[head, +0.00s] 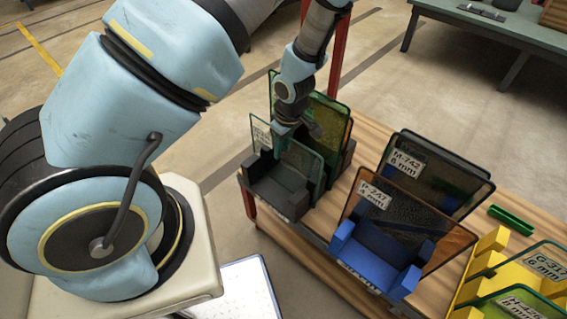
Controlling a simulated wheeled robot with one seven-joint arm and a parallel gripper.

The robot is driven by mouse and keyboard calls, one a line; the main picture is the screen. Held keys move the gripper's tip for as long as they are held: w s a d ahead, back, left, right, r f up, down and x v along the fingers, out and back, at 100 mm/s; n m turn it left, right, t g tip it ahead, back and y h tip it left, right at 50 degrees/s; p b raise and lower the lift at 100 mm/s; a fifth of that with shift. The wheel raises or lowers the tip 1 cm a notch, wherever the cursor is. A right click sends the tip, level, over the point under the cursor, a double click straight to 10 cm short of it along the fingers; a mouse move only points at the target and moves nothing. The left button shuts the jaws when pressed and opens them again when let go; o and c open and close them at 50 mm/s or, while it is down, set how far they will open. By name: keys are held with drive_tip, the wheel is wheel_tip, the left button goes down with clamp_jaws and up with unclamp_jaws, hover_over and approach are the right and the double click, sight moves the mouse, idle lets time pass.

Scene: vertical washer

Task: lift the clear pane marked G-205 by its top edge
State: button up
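No marking reading G-205 is legible in this view. Clear panes with green edges stand upright in a dark grey rack (284,187) at the middle. The front one (303,161) is clear. Another pane (259,131) behind it at the left bears a white label too small to read. A larger green-tinted pane (333,115) stands at the back. My gripper (302,133) is by the top edges of these panes, seen from behind and partly merged with them. Its fingertips are too dark and small to show whether they are open or touching any glass.
On the wooden table (362,140), a blue rack (372,255) holds a brownish pane (400,225), with a dark pane labelled M-742 (428,178) behind. A yellow rack (480,270) at the right holds green-edged panes, one labelled G-317 (540,265). A green bar (511,220) lies nearby.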

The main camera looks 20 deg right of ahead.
clamp_jaws()
idle(1.2)
